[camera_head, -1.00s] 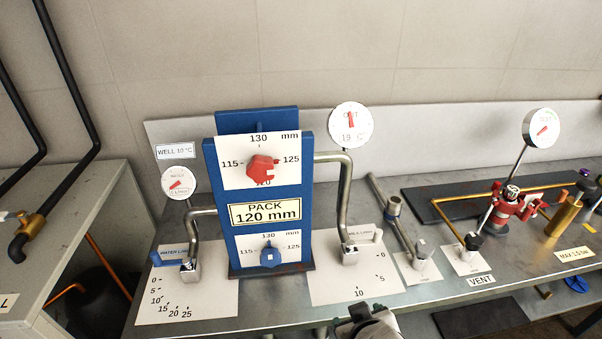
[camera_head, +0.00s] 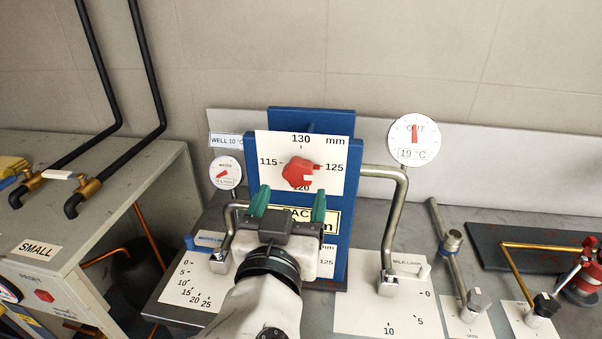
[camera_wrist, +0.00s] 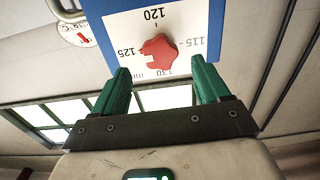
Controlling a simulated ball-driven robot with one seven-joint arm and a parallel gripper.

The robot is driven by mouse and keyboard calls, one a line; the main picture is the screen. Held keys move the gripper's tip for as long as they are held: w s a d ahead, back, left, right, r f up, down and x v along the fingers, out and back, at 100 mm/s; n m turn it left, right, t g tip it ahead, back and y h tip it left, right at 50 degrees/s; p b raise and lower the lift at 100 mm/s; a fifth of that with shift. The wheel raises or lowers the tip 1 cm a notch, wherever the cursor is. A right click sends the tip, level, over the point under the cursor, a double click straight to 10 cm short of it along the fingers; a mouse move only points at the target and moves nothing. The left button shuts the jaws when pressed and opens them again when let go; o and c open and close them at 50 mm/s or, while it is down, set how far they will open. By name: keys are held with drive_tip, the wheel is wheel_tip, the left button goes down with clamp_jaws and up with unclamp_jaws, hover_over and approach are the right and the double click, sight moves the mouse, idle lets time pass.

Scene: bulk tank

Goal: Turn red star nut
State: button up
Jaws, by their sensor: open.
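The red star nut (camera_head: 298,173) sits on a white dial plate (camera_head: 330,150) marked 115 to 130 mm, high on the blue pack (camera_head: 352,215). My gripper (camera_head: 290,203) is open and empty, with green fingers pointing up just below the nut in the head view. In the wrist view the nut (camera_wrist: 158,52) appears upside down, beyond and between the two fingertips (camera_wrist: 160,78), and the fingers do not enclose it. The blue lower nut is hidden behind my gripper. The yellow PACK label is partly covered by the fingers.
Bent metal pipes with valve handles (camera_head: 390,280) stand on both sides of the pack. Round gauges (camera_head: 415,140) and (camera_head: 226,173) stand beside it on stems or the wall. A SMALL cabinet (camera_head: 90,240) is at the left. Above the pack is clear wall.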

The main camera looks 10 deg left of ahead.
sight(298, 178)
drive_tip(key=w+p, duration=0.1)
drive_tip(key=w, duration=0.5)
drive_tip(key=shift+d, duration=0.1)
drive_tip(key=c, duration=1)
